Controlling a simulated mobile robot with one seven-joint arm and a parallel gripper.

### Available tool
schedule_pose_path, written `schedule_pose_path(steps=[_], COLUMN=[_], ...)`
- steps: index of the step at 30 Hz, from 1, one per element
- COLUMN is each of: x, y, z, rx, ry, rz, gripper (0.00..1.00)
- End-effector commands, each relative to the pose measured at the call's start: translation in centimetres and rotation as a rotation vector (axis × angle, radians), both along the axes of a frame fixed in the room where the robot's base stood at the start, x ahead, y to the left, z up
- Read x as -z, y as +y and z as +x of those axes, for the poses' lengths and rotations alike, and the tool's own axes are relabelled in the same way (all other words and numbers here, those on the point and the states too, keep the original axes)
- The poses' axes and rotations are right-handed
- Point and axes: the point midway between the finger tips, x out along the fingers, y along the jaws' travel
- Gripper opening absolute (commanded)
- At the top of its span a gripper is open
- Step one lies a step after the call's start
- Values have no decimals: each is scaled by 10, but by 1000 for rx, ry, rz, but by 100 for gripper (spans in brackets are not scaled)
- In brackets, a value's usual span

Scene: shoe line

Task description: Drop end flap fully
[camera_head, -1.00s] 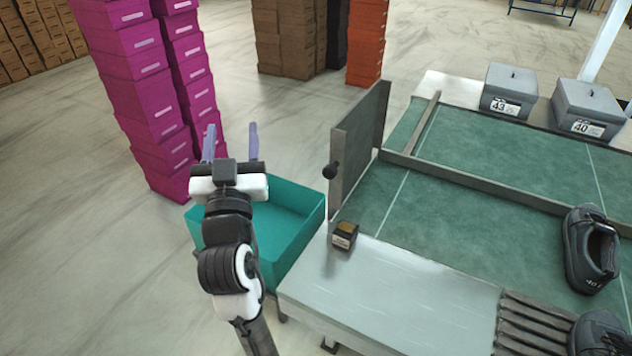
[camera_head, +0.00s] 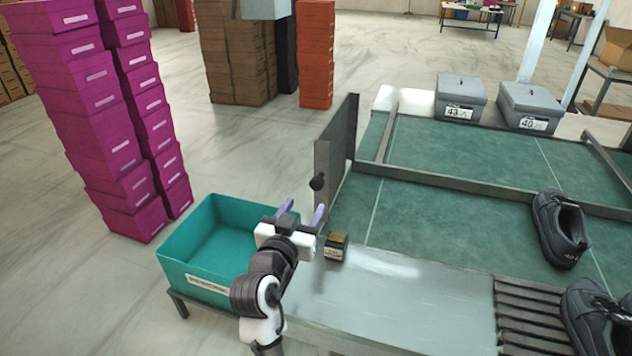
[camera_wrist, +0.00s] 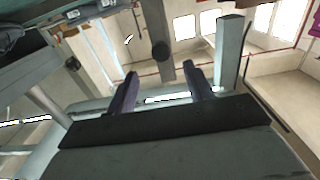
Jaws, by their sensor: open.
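The end flap (camera_head: 340,140) is a grey panel standing upright at the left end of the green-topped table. I see no contact with the knob. The flap's hinge is not clearly visible.
A teal bin (camera_head: 205,240) stands left of my arm. A small dark box (camera_head: 336,247) sits on the pale metal plate (camera_head: 400,285) by the flap. Black shoes (camera_head: 560,230) and grey boxes (camera_head: 460,98) are on the table. Magenta box stacks (camera_head: 95,110) stand at left.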

Motion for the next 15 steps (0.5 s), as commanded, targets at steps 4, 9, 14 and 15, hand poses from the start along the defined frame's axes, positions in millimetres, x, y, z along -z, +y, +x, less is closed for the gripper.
schedule_pose_path(steps=[4, 9, 14, 15], x=[-4, -4, -2, -2], y=[-11, -21, -27, -28], z=[33, 64, 84, 87], rx=[2, 0, 0, -1], ry=[1, 0, 0, 0], rz=[0, 0, 0, 0], gripper=[52, 52, 52, 52])
